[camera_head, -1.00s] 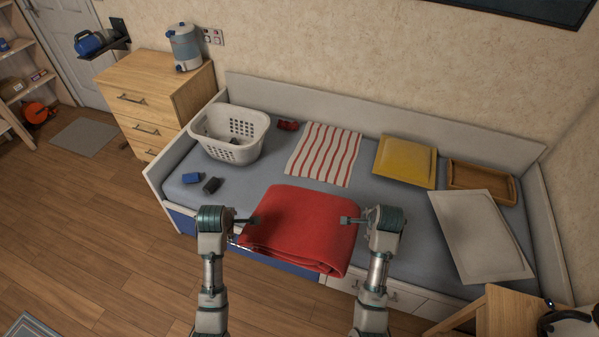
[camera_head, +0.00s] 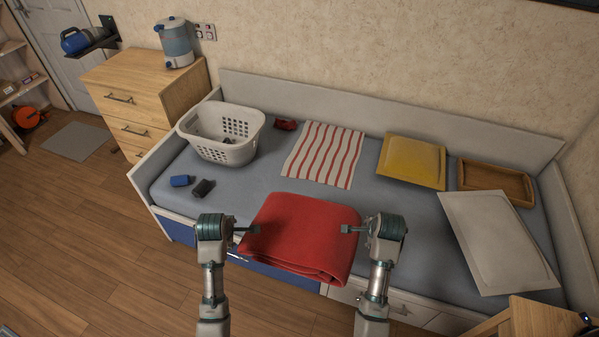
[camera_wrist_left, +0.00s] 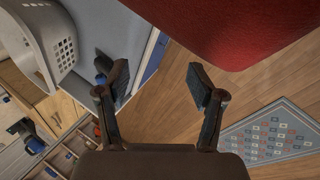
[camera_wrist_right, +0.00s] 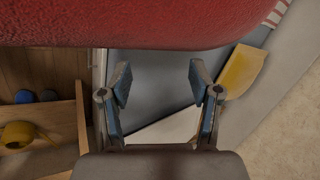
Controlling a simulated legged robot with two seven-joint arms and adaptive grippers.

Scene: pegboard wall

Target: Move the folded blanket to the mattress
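The folded red blanket (camera_head: 300,235) is between my two grippers, over the front edge of the bed. Its left and right sides are close to the gripper tips. The mattress (camera_head: 245,183) is blue-grey, in a white bed frame. My left gripper (camera_head: 250,229) is at the blanket's left side; in the left wrist view its fingers (camera_wrist_left: 160,85) are apart with nothing between them. My right gripper (camera_head: 349,228) is at the right side; its fingers (camera_wrist_right: 160,85) are also apart and empty. Whether the blanket touches the mattress, I cannot tell.
On the mattress are a white basket (camera_head: 222,134), striped cloth (camera_head: 323,155), yellow cushion (camera_head: 411,163), wooden tray (camera_head: 495,182), white panel (camera_head: 497,243) and small blue (camera_head: 180,181) and dark (camera_head: 203,187) items. Bare mattress shows behind the blanket. A wooden table (camera_head: 545,322) stands front right.

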